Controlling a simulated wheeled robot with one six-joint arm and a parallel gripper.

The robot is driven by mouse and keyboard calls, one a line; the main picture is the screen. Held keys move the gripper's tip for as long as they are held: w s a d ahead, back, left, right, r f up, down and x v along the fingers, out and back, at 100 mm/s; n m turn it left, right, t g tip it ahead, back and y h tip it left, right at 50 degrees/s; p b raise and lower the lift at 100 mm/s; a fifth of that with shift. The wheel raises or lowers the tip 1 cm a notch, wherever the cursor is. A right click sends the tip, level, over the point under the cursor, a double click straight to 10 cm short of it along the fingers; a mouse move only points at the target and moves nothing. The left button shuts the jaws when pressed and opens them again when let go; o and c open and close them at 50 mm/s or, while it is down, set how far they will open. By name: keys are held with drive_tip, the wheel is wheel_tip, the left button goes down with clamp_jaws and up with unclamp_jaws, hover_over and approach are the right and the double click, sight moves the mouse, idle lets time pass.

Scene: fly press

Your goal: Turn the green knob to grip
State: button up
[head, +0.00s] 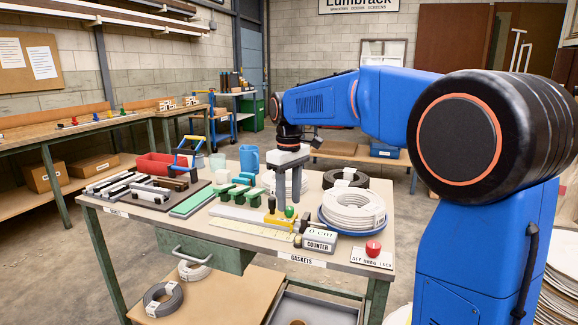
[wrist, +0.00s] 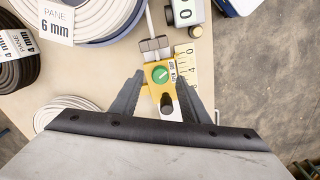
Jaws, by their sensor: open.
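The green knob (wrist: 160,74) with a white mark on its face sits on a yellow tool body (wrist: 152,91) in the wrist view. The mark appears slanted; I cannot tell its setting. Small lettering beside the knob is too blurred to read fully. In the head view the green knob (head: 289,211) is on the table's front part, beside the yellow tool (head: 272,218). My gripper (wrist: 160,77) points down with its fingers open, one on each side of the knob, with a visible gap at each side. It also shows in the head view (head: 281,198).
A cream coil (head: 352,210) in a blue tray, a counter box (head: 319,241) and a red button (head: 373,248) are to the right. Green blocks (head: 240,188) and a ruler-like strip (head: 240,233) lie left.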

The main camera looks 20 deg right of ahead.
sight(289, 208)
wheel_tip(289, 208, up, 16)
drive_tip(key=shift+f, duration=0.15)
idle(0.3)
drive_tip(key=shift+s, duration=0.1)
drive_tip(key=s+d+f+m+t, duration=0.2)
drive_tip(key=s+d+f+m, duration=0.1)
drive_tip(key=s+f, duration=1.1)
drive_tip(key=s+d+f+m+t, duration=0.2)
drive_tip(key=s+d+f+m, duration=0.1)
drive_tip(key=s+f, duration=1)
drive_tip(key=s, duration=0.6)
drive_tip(key=shift+s+d+f+m+t, duration=0.25)
drive_tip(key=shift+d+f+m+t, duration=0.05)
drive_tip(key=shift+d+f+t, duration=0.1)
